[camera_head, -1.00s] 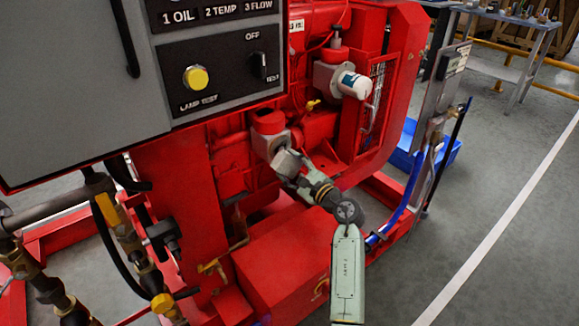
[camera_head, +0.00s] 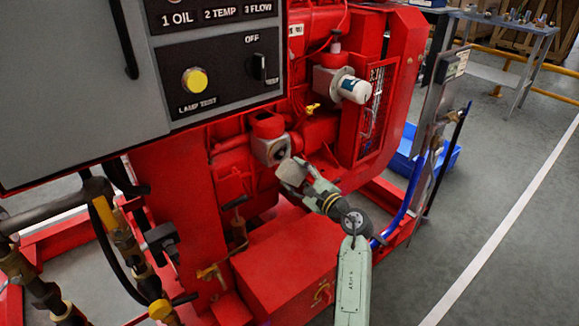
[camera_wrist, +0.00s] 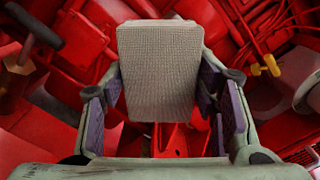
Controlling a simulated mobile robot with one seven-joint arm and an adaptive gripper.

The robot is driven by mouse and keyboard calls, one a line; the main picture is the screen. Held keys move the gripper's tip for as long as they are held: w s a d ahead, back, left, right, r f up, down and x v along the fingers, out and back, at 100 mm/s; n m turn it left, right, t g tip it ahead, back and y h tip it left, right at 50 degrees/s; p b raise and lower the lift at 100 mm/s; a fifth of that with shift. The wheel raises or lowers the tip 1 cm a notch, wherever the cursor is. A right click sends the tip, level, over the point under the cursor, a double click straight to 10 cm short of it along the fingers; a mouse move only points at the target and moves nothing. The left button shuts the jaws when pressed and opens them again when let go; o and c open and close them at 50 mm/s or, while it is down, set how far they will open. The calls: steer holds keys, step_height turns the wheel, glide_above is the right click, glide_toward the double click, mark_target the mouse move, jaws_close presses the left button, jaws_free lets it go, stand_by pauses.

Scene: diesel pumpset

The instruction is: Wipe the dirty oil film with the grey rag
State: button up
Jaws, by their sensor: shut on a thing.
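The grey rag (camera_head: 292,172) is a small woven block at the end of my arm. My gripper (camera_head: 306,181) is shut on it, and in the wrist view the rag (camera_wrist: 159,72) sits between the two fingers. In the head view the rag is just right of and below the grey square housing (camera_head: 268,150) under a red cap on the engine, and it appears apart from that housing. I cannot make out the dirty oil film for certain in either view. The rag hides part of the engine behind it in the wrist view.
The grey control panel (camera_head: 70,80) overhangs at the upper left. A white filter (camera_head: 354,89) sticks out above right of my gripper. A red box (camera_head: 285,262) lies below. Pipes and valves (camera_head: 130,240) stand at the left. Open floor (camera_head: 480,180) lies to the right.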

mark_target(289, 149)
steer(key=shift+b+x, duration=1)
steer(key=shift+x, duration=2.3)
steer(key=shift+b+x, duration=0.4)
steer(key=shift+x, duration=0.65)
steer(key=shift+w+d+f+b, duration=0.15)
steer(key=shift+w+d+b, duration=0.1)
steer(key=shift+d+b, duration=0.3)
steer(key=shift+w+d+f+b, duration=0.1)
steer(key=shift+w+d+b, duration=0.25)
steer(key=shift+b, duration=0.35)
steer(key=shift+w+d+r+b, duration=0.2)
steer(key=shift+w+d+b, duration=0.1)
steer(key=shift+d+b, duration=0.2)
steer(key=shift+w+d+f+b, duration=0.15)
steer(key=shift+w+d+b, duration=0.65)
steer(key=shift+b, duration=0.45)
steer(key=shift+w+d+b, duration=0.3)
steer(key=shift+d+b, duration=0.2)
steer(key=shift+b, duration=0.1)
steer(key=shift+d, duration=0.1)
